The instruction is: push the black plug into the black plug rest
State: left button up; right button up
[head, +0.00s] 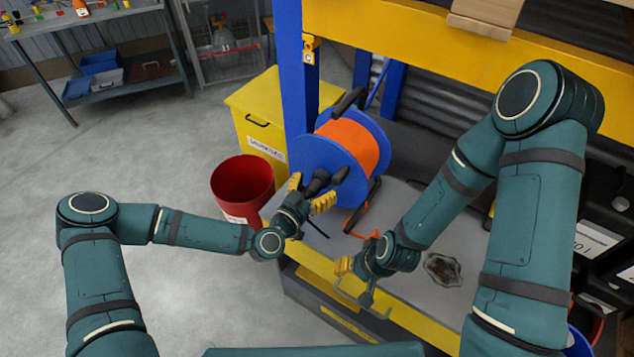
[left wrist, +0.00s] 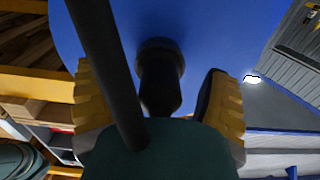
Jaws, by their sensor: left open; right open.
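A black plug-like piece (head: 318,181) stands out from the face of the blue cable reel. It shows in the left wrist view (left wrist: 160,80) with a wider dark collar against the blue flange. I cannot tell plug from plug rest at that collar. My left gripper (head: 309,193) is open, its yellow fingers on either side of the piece, with gaps visible in the left wrist view (left wrist: 158,108). A dark bar (left wrist: 108,70) crosses in front of the left finger there. My right gripper (head: 362,256) is open and empty above the bench's yellow front edge.
The blue reel (head: 310,155) with orange cable (head: 352,147) stands on the grey bench beside a blue post (head: 292,60). A red bucket (head: 242,185) and a yellow bin (head: 262,115) stand left of it. A dark stained patch (head: 442,269) lies right of my right gripper.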

aim_at(309, 194)
dwell(0.5)
pick_arm(q)
grip_shut()
jog(key=shift+s+a, duration=0.1)
jog(key=shift+s, duration=0.05)
jog(key=shift+v, duration=2.8)
